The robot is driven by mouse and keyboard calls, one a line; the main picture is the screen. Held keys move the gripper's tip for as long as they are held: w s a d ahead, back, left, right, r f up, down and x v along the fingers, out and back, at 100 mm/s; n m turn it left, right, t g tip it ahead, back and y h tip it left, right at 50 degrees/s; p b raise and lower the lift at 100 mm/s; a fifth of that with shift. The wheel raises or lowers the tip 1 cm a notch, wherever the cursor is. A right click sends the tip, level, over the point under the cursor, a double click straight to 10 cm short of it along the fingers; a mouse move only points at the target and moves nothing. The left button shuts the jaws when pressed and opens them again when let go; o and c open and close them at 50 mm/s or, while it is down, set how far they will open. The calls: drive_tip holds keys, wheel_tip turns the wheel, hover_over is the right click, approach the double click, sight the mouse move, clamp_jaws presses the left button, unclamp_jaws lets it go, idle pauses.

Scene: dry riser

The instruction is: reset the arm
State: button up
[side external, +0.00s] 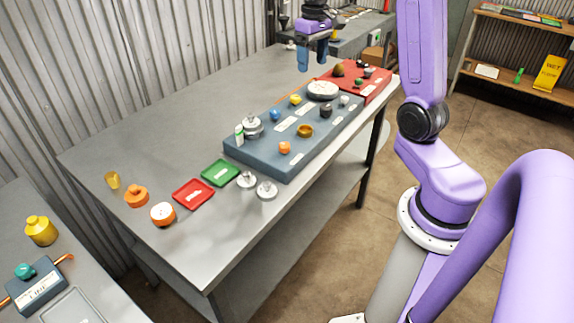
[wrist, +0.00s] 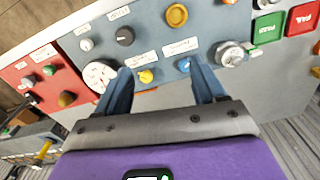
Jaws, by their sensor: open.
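My gripper (side external: 313,52) is raised above the far part of the workbench, behind the blue-grey panel (side external: 262,163) and beside the red panel. In the wrist view my gripper (wrist: 165,88) shows two blue fingers spread apart with nothing held between them. A yellow knob (wrist: 146,76) on the blue-grey panel shows between the fingers in that view, below and apart from them. A blue knob (wrist: 185,65) sits beside it, close to the right finger in the picture. A large white dial (wrist: 99,74) is partly covered by the left finger.
The red panel (side external: 376,86) with small knobs adjoins the blue-grey panel. A green tray (side external: 220,173), a red tray (side external: 193,194), metal fittings (side external: 266,190) and orange parts (side external: 137,196) lie on the near bench. The bench's left rear is clear. A corrugated wall (side external: 130,70) stands behind.

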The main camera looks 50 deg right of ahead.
drive_tip(key=s+a+f+n, duration=0.1)
drive_tip(key=s+a+n, duration=0.3)
drive_tip(key=a, duration=0.6)
drive_tip(key=s+a+n, duration=0.3)
drive_tip(key=s+a, duration=0.2)
drive_tip(key=a, duration=0.5)
drive_tip(key=s+a+f+n, duration=0.2)
drive_tip(key=s+n, duration=0.1)
drive_tip(key=s, duration=0.6)
drive_tip(key=s+a+f+n, duration=0.2)
drive_tip(key=s+a+n, duration=0.1)
drive_tip(key=s, duration=0.6)
drive_tip(key=shift+a+n, duration=0.25)
drive_tip(key=shift+n, duration=0.45)
drive_tip(key=shift+r, duration=0.1)
